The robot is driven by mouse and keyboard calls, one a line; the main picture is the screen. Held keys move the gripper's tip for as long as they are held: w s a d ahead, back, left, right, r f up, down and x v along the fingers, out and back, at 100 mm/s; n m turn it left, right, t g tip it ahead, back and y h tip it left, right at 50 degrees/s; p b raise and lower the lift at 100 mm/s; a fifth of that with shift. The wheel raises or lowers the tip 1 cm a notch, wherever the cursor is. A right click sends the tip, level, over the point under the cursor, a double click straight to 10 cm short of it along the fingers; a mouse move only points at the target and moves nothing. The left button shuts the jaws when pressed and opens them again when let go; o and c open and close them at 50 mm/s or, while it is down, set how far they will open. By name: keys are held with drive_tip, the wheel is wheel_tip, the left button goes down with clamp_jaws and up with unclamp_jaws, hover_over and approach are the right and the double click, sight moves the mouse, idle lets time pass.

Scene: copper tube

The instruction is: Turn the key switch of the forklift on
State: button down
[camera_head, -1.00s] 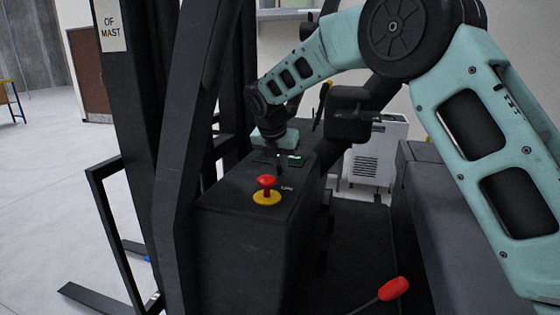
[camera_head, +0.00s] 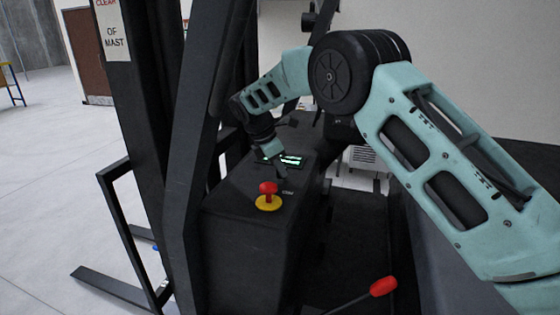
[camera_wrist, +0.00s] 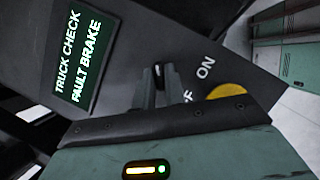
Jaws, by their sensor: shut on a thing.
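The forklift's black console (camera_head: 245,245) stands in the middle of the head view. My gripper (camera_head: 281,174) reaches down to its top, near the "ON" label. In the wrist view my gripper (camera_wrist: 160,84) is shut on the key switch (camera_wrist: 158,69); only a small dark part of the key shows between the fingertips. The "ON" label (camera_wrist: 206,68) lies to its right, and the "OFF" label is partly hidden by my gripper. The lit display (camera_wrist: 82,62) reads "TRUCK CHECK FAULT BRAKE"; it also shows in the head view (camera_head: 286,160).
A red emergency button (camera_head: 268,188) on a yellow base stands just in front of my gripper. The black mast (camera_head: 150,120) rises at left, and a red-knobbed lever (camera_head: 383,287) sticks up at lower right. Open floor lies at far left.

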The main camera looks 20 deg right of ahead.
drive_tip(key=shift+m+g+p, duration=0.3)
drive_tip(key=shift+m+p, duration=0.05)
drive_tip(key=shift+m, duration=0.35)
drive_tip(key=c, duration=1.5)
unclamp_jaws()
drive_tip(key=shift+o, duration=0.2)
drive_tip(key=p+v, duration=0.1)
drive_tip(key=v, duration=1.6)
drive_tip(key=shift+w+r, duration=0.15)
drive_tip(key=shift+r, duration=0.1)
